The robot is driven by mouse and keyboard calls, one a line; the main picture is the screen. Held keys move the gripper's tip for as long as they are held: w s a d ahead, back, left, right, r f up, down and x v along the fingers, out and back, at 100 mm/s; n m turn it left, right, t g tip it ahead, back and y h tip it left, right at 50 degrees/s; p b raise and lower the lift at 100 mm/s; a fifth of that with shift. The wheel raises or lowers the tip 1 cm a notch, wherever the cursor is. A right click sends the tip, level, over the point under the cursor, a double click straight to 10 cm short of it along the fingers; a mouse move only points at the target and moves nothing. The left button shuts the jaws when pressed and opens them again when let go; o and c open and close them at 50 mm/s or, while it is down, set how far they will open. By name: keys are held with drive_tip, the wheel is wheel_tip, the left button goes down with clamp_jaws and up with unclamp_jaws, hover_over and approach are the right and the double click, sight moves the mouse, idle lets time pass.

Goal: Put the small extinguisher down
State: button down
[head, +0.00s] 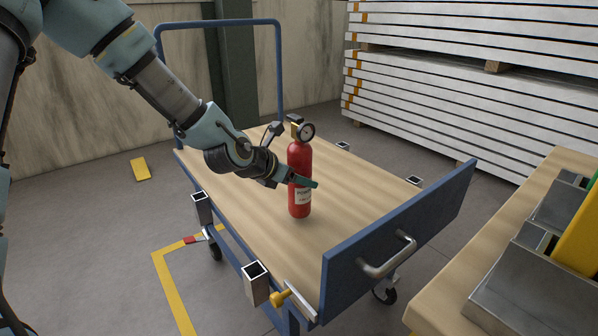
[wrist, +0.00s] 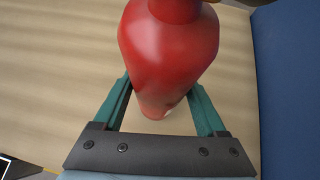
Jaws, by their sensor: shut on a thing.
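The small extinguisher (head: 299,165) is red, with a white label, a dark valve and a round gauge on top. It is upright over the wooden deck of the blue cart (head: 236,160); I cannot tell whether its base touches the deck. My gripper (head: 303,183) is shut on the extinguisher's body from the left.
A blue end panel (head: 400,240) with a metal handle closes the cart's near right side. Square metal sockets (head: 255,270) stand along the deck edges. A wooden table (head: 470,290) with metal parts is at right. Stacked white panels (head: 440,110) stand behind. The deck around the extinguisher is bare.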

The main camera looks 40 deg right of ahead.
drive_tip(key=shift+f, duration=0.95)
unclamp_jaws()
drive_tip(key=shift+f, duration=0.15)
drive_tip(key=p+v, duration=0.2)
drive_tip(key=v, duration=1)
